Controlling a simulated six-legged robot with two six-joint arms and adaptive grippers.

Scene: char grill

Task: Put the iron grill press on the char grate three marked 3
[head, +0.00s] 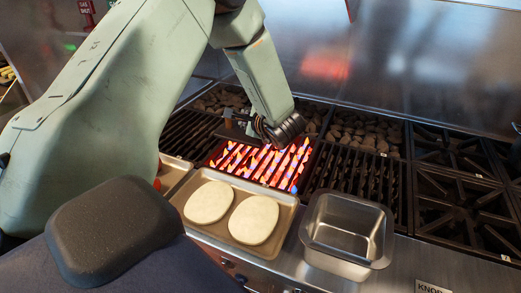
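My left arm comes in from the left and bends down over the grates. The dark end of it, at my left gripper (264,130), is above the back of the glowing grate (262,165); its fingers are too small and dark to read. A small dark piece with a brownish top (234,124) is just left of it; I cannot tell whether this is the iron grill press or whether it is held. A dark grate (188,136) is to the left and another dark grate (356,176) to the right. No number 3 is legible. My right gripper is out of view.
A tray (186,222) with two pale round flat pieces (254,219) stands in front of the glowing grate. An empty metal pan (345,238) is right of it. Lava rocks (365,130) lie behind the grates. Burners (458,205) are far right. The right dark grate looks clear.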

